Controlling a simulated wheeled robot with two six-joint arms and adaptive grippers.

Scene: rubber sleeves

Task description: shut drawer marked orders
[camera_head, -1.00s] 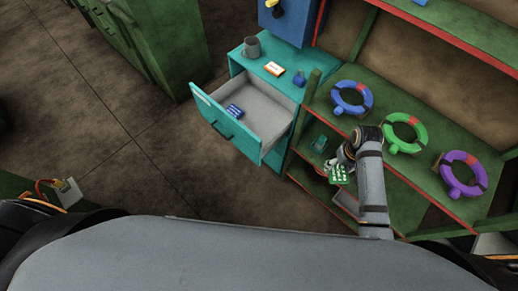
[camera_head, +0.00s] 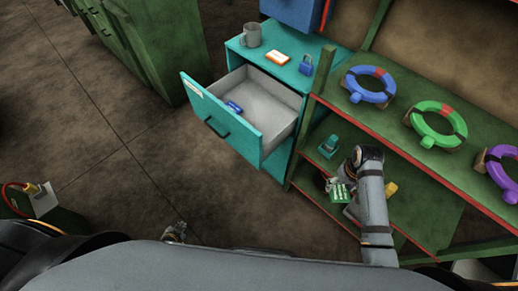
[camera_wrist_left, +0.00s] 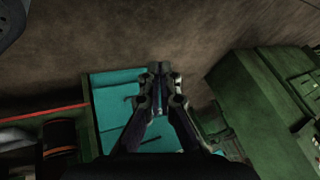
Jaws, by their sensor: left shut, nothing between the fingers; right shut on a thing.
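The teal cabinet has one open drawer (camera_head: 220,125), pulled out toward the lower left. A pale label (camera_head: 193,87) is on its front, too small to read, and a dark handle (camera_head: 217,127) sits below it. My left gripper (camera_head: 176,229) is low at the bottom edge, apart from the drawer, shut and empty. In the left wrist view its fingertips (camera_wrist_left: 160,68) meet, with teal cabinet surface (camera_wrist_left: 112,100) behind them to the left. My right gripper (camera_head: 332,184) is shut on a green and white object (camera_head: 341,193) by the shelf.
A grey mug (camera_head: 251,35), an orange and white box (camera_head: 277,58) and a blue padlock (camera_head: 306,65) stand on the cabinet top. The green shelf (camera_head: 400,143) to the right holds coloured rings. Floor left of the drawer is clear. A green cabinet (camera_head: 165,50) stands behind.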

